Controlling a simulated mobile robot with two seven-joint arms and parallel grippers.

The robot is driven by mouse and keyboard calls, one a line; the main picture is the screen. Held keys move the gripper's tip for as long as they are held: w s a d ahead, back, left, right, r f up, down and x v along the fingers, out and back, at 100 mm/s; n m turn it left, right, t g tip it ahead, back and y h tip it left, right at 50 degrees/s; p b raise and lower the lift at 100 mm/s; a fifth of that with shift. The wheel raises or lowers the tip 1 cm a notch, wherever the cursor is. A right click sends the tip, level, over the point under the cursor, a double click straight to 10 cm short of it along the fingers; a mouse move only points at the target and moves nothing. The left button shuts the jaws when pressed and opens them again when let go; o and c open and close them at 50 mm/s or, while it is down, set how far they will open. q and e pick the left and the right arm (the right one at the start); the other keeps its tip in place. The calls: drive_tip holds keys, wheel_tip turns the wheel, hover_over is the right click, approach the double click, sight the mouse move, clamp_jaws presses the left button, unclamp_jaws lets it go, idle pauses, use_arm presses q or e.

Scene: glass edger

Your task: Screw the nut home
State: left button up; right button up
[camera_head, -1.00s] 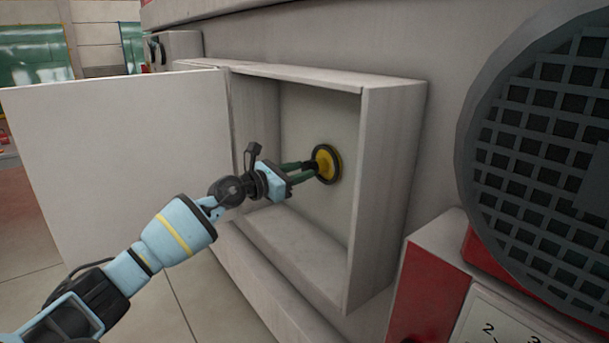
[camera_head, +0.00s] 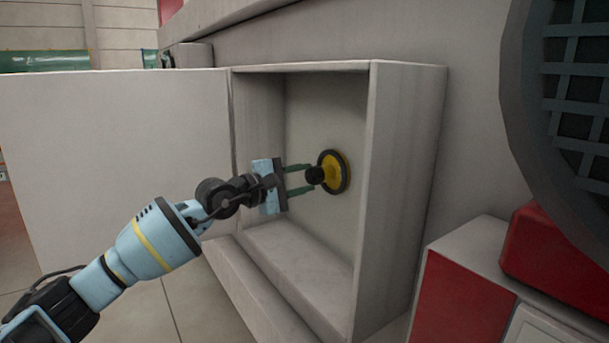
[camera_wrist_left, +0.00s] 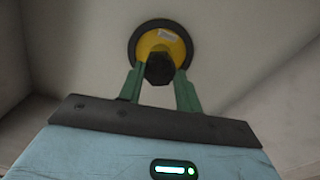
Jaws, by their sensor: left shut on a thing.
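The nut (camera_head: 315,175) is a small black hexagonal piece in front of a yellow disc (camera_head: 333,172) with a dark rim, on the back wall of an open grey box. My left gripper (camera_head: 308,178) reaches into the box, its two green fingers on either side of the nut and shut on it. In the left wrist view the nut (camera_wrist_left: 159,69) sits between the fingertips, in front of the yellow disc (camera_wrist_left: 161,42). Whether the nut touches the disc cannot be told. My right gripper is not in view.
The grey box (camera_head: 405,160) has side walls close around my gripper. Its white door (camera_head: 110,160) stands open to the left. A red and grey unit (camera_head: 465,295) and a large dark round grille (camera_head: 570,110) stand to the right.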

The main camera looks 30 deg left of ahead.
use_arm(q)
drive_tip(key=m+b, duration=0.1)
drive_tip(key=m, duration=0.1)
drive_tip(key=d+m+b, duration=0.1)
drive_tip(key=m, duration=0.1)
drive_tip(key=shift+b, duration=0.3)
drive_tip(key=m+b, duration=0.1)
drive_tip(key=m, duration=0.2)
drive_tip(key=shift+a+r+b, duration=0.1)
drive_tip(key=shift+r+b, duration=0.05)
drive_tip(key=shift+b, duration=0.15)
drive_tip(key=shift+r+m, duration=0.1)
drive_tip(key=shift+m, duration=0.4)
drive_tip(key=shift+s+r, duration=0.1)
drive_tip(key=shift+r, duration=0.05)
drive_tip(key=o, duration=1)
drive_tip(key=shift+r, duration=0.1)
drive_tip(key=shift+c, duration=0.2)
drive_tip(key=shift+o, duration=0.2)
drive_tip(key=shift+s, duration=0.1)
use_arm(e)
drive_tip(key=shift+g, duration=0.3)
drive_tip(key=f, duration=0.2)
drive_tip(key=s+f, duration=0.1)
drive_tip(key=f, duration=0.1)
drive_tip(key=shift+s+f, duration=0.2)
